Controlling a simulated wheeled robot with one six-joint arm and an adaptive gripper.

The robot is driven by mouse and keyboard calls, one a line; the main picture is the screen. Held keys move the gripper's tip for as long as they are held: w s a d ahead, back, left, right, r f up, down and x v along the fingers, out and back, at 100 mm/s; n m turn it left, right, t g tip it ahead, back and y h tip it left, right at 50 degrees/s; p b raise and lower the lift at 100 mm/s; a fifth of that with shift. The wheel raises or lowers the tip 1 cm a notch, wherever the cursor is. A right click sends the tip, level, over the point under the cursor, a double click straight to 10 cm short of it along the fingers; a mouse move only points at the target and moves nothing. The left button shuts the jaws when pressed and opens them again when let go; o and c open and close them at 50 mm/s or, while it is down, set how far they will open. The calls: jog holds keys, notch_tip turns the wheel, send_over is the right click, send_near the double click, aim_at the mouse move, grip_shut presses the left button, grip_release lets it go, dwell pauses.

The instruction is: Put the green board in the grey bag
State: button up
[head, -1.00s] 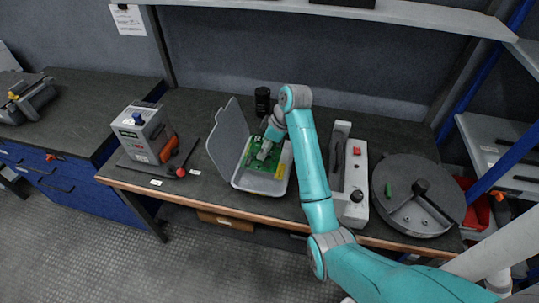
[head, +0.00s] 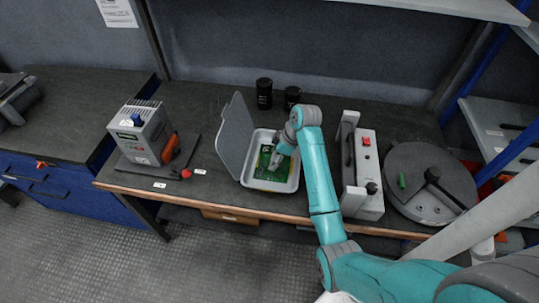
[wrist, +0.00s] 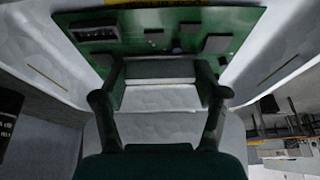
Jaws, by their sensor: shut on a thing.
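The green board (head: 270,174), with dark chips and yellow marks, is inside an open light-grey case (head: 292,187) on the bench. I take this case with its raised grey lid (head: 235,138) to be the grey bag; it looks rigid. My gripper (head: 277,160) reaches down into the case and is shut on the board. In the wrist view the board (wrist: 160,32) spans the top, with my gripper's fingers (wrist: 162,97) at its near edge. The case's pale inner walls (wrist: 270,60) show around it. I cannot tell whether the board touches the floor.
A grey device with an orange part (head: 145,132) stands left on the bench. Two black cylinders (head: 264,93) stand behind the case. A grey unit with a red button (head: 368,160) and a round grey disc (head: 425,185) are to the right. A shelf overhangs the back.

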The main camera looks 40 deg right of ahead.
aim_at(283, 164)
jog(key=o, duration=1.2)
jog(key=shift+f, duration=0.1)
jog(key=shift+v, duration=3.9)
jog(key=shift+a, duration=0.1)
